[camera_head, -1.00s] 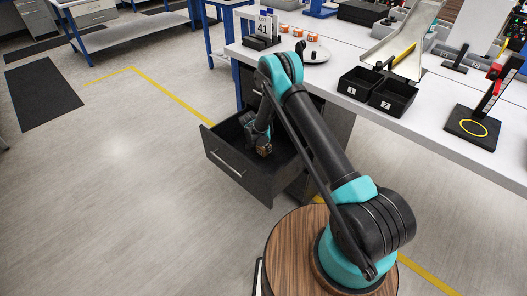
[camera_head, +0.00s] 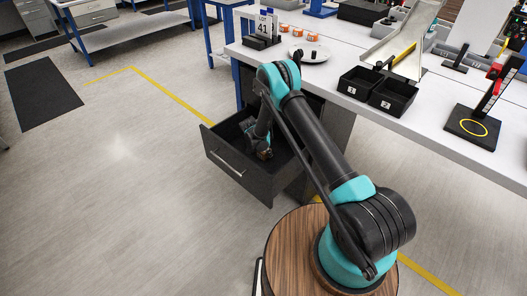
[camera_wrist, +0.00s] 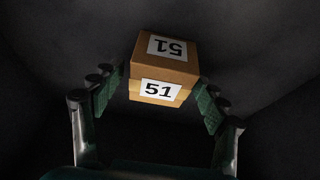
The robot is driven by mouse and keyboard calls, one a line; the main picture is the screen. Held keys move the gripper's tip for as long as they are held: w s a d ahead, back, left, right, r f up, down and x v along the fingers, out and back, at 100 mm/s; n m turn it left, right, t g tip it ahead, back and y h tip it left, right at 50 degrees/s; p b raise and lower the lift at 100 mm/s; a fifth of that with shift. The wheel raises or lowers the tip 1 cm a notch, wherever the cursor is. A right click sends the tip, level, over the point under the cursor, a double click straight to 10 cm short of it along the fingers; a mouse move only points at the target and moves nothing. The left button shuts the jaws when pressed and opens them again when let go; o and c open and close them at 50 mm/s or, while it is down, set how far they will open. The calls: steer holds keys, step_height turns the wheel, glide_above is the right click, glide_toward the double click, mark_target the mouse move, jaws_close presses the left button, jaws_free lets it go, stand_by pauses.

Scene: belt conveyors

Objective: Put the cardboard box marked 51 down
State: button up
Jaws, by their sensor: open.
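The cardboard box marked 51 (camera_wrist: 163,68) is brown with white labels reading 51 on two faces. In the wrist view it sits in the dark drawer, between and just beyond the fingertips of my gripper (camera_wrist: 158,92). The fingers are spread to either side of the box, with a gap at the left; whether the right finger touches it I cannot tell. In the head view my gripper (camera_head: 262,148) reaches down inside the open dark drawer (camera_head: 237,180), and a small brown bit of the box shows by its fingers.
The drawer's walls stand close around my gripper. Above it, the white bench (camera_head: 320,72) carries a Lot 41 sign (camera_head: 265,24), a round plate (camera_head: 309,53), two black bins (camera_head: 378,91) and a black stand (camera_head: 472,127). The floor left of the drawer is clear.

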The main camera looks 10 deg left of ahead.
steer(key=v, duration=1.2)
steer(key=s+d+r+n+y, duration=0.15)
steer(key=s+d+r, duration=0.35)
steer(key=d+r, duration=0.6)
steer(key=s+d+r+n, duration=0.2)
steer(key=s+d+r, duration=0.4)
steer(key=d+r, duration=0.55)
steer(key=s+d+r+n, duration=0.1)
steer(key=s+d, duration=0.2)
steer(key=s, duration=0.5)
steer(key=s+d+r+n+y, duration=0.1)
steer(key=s+d, duration=0.2)
steer(key=s, duration=0.5)
steer(key=s+d+r+n, duration=0.2)
steer(key=s+d, duration=0.1)
steer(key=s, duration=0.5)
steer(key=shift+s+d+t, duration=0.2)
steer(key=shift+t, duration=0.1)
steer(key=shift+c, duration=0.6)
